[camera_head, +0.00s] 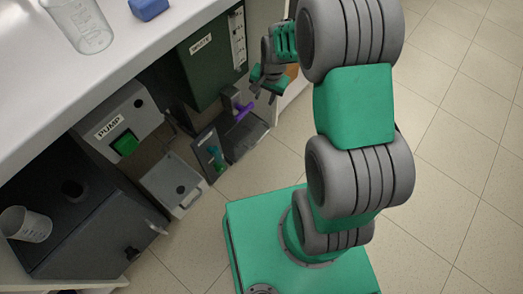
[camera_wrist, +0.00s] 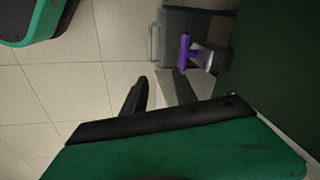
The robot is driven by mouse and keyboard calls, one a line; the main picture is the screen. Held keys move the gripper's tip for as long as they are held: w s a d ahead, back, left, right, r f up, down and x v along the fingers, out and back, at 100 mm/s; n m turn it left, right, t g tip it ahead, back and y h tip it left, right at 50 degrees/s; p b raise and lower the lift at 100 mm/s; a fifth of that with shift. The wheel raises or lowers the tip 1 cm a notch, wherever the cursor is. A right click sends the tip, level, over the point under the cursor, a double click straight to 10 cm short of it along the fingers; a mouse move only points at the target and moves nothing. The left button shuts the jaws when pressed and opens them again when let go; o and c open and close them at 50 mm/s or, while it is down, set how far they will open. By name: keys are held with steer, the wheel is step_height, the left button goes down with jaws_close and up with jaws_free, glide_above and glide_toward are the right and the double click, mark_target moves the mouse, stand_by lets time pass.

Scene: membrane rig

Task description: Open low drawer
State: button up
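A dark grey, open-topped drawer or tray (camera_head: 250,139) juts out low under the bench, below the green mixer unit, in the head view. I cannot tell for certain whether it is the low drawer. In the wrist view a grey box-like part (camera_wrist: 180,22) with a thin bar handle (camera_wrist: 153,43) shows at the top, beside a purple-handled item (camera_wrist: 185,47). My gripper (camera_head: 264,97) hangs above and near the tray in the head view. Its two dark fingers are apart with nothing between them in the wrist view (camera_wrist: 160,84); the right fingertip appears near the purple item.
The purple item (camera_head: 243,111) stands at the tray. A pump box (camera_head: 118,118), a pale grey box (camera_head: 172,184) and a dark cabinet (camera_head: 90,235) line the left. The white bench top (camera_head: 45,105) overhangs. Tiled floor (camera_head: 450,150) is clear at right.

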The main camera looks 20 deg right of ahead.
mark_target(261, 138)
steer(key=f+m+b, duration=0.1)
steer(key=f+b, duration=0.2)
steer(key=f, duration=0.7)
steer(key=w+f+m+b, duration=0.1)
steer(key=f+b, duration=0.3)
steer(key=f, duration=0.6)
steer(key=w+f+m+b, duration=0.1)
steer(key=f+b, duration=0.3)
steer(key=f, duration=0.7)
steer(key=shift+w+a+y, duration=0.2)
steer(key=shift+a+y, duration=0.1)
steer(key=shift+c, duration=0.4)
jaws_close()
